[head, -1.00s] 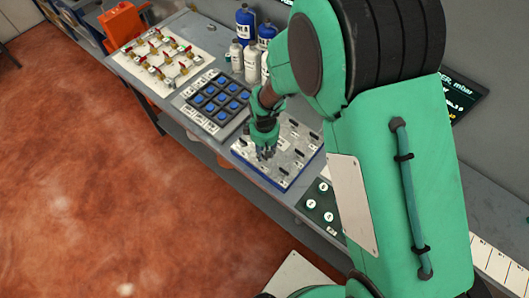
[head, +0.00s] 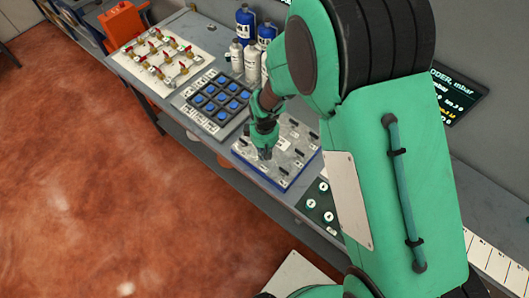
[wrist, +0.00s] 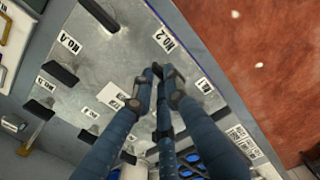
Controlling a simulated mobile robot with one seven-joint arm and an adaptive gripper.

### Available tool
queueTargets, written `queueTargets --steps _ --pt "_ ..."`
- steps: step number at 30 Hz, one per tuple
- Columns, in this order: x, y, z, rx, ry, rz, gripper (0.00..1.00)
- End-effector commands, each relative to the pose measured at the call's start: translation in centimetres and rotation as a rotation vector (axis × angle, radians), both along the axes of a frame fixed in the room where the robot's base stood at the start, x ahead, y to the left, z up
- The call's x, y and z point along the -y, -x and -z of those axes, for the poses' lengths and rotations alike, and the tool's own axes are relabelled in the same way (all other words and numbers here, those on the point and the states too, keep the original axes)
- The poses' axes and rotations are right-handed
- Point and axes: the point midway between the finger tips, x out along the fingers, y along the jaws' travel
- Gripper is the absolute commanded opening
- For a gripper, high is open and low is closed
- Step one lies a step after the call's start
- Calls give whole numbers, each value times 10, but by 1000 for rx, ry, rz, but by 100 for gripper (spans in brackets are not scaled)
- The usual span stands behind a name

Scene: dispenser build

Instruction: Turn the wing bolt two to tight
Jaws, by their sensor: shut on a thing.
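The metal bolt plate (head: 297,165) with a blue edge lies on the bench, with several black wing bolts on it. My gripper (head: 266,153) points down at the near left part of the plate. In the wrist view, my gripper (wrist: 155,88) has its three blue fingers drawn together by the label No.2 (wrist: 160,40). It is shut on wing bolt two, which the dark fingertips mostly hide, so its angle cannot be told. Other black wing bolts stand free, one near the label No.4 (wrist: 68,42) and another black bolt (wrist: 62,73) lower left.
A pad of blue buttons (head: 218,102) and a white board with valves (head: 158,56) lie left of the plate. Bottles (head: 245,25) stand behind. A dark green panel (head: 316,203) lies to the right. The floor (head: 100,180) in front is clear.

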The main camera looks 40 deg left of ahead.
Motion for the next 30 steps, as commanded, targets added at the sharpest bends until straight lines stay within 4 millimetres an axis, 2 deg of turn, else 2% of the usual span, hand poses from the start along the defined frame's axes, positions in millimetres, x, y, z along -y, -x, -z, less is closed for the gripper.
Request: queueTargets --steps 8,14,30 --pt "0 0 0 0 0 71 0" --pt "1 1 1 0 0 190 0" --pt "1 4 0 0 -1 682 0"
